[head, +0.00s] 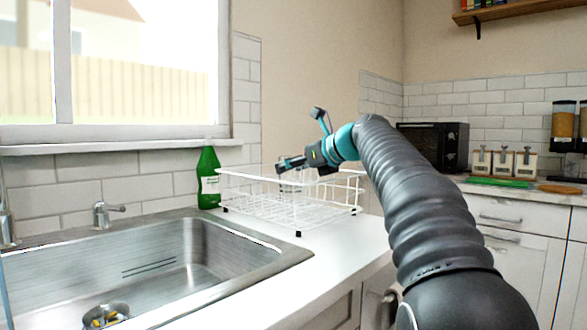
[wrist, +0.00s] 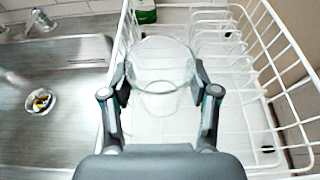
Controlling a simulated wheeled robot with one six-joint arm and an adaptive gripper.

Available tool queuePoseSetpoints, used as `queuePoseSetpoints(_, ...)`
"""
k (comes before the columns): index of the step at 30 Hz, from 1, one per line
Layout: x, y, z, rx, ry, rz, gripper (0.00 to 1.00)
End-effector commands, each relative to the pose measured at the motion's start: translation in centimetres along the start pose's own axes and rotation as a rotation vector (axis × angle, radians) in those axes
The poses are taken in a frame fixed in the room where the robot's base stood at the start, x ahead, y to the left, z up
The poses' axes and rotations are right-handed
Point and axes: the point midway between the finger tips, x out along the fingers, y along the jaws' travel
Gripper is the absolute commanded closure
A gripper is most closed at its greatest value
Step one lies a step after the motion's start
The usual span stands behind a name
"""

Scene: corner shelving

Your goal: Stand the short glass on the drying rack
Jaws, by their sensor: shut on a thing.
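My gripper (wrist: 160,88) is shut on the short glass (wrist: 160,65), a clear tumbler held between its two fingers in the wrist view. In the head view my gripper (head: 287,167) is over the white wire drying rack (head: 262,212), with the glass (head: 292,184) faintly visible below the fingers. The drying rack also fills the right of the wrist view (wrist: 283,88), with its wire tines behind and to the right of the glass. The glass looks roughly upright. I cannot tell whether its base touches the rack floor.
A steel sink (head: 170,262) with a drain strainer (head: 106,316) lies left of the rack. A green bottle (head: 208,180) stands behind the rack by the wall. A dark toaster oven (head: 440,145) and several canisters (head: 503,162) stand on the right counter.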

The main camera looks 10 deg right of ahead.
Motion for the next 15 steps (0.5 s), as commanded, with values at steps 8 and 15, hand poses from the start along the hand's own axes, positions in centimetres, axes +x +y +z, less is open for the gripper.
queuePoseSetpoints(8, 0.2, 0.0, -0.6, 0.000, 0.000, 0.001, 0.89)
queuePoseSetpoints(15, 0.4, 0.1, -1.1, 0.000, -0.001, 0.001, 0.89)
